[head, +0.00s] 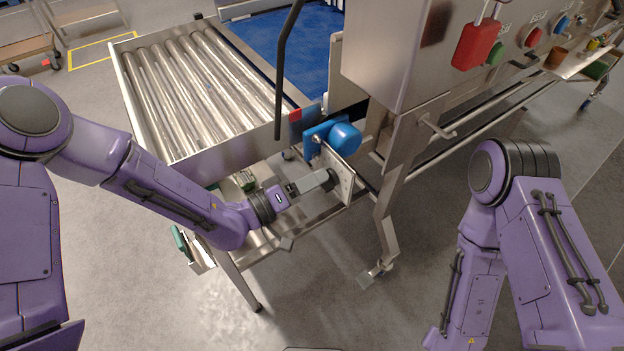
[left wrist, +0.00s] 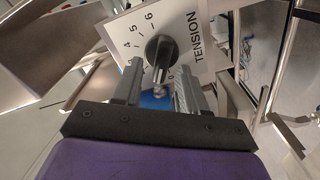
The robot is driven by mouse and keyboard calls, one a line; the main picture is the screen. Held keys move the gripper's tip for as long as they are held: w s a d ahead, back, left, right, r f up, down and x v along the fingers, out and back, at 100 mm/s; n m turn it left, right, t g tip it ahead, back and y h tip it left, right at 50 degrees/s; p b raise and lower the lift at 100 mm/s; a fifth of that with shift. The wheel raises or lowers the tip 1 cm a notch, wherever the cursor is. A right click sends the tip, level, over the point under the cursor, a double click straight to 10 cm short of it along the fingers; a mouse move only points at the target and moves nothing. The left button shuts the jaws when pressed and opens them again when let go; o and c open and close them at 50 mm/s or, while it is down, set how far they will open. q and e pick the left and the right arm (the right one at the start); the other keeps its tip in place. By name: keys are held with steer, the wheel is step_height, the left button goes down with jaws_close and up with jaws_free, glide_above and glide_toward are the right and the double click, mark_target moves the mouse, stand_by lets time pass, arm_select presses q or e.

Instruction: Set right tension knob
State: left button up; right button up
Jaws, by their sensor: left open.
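The black tension knob (left wrist: 160,50) sits on a white dial plate (left wrist: 187,22) marked "TENSION" with numbers around it, in the left wrist view. In the head view the plate (head: 346,182) shows edge-on below a blue motor cover. My left gripper (left wrist: 157,88) is open, its two fingers on either side of the knob's lower part as seen in the left wrist view. I cannot tell whether they touch it. In the head view my left gripper (head: 322,182) reaches the plate and hides the knob. My right arm is at the right; its gripper is out of view.
The roller conveyor (head: 205,90) lies above and left of my left gripper. A blue motor cover (head: 345,138) is just above the plate. A red padlock tag (head: 476,44) hangs on the steel cabinet (head: 395,45). The steel frame leg (head: 387,225) stands right of the plate.

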arm_select(q)
steer(key=b+v, duration=0.2)
steer(key=v, duration=0.8)
steer(key=shift+a, duration=0.2)
steer(key=shift+s, duration=0.1)
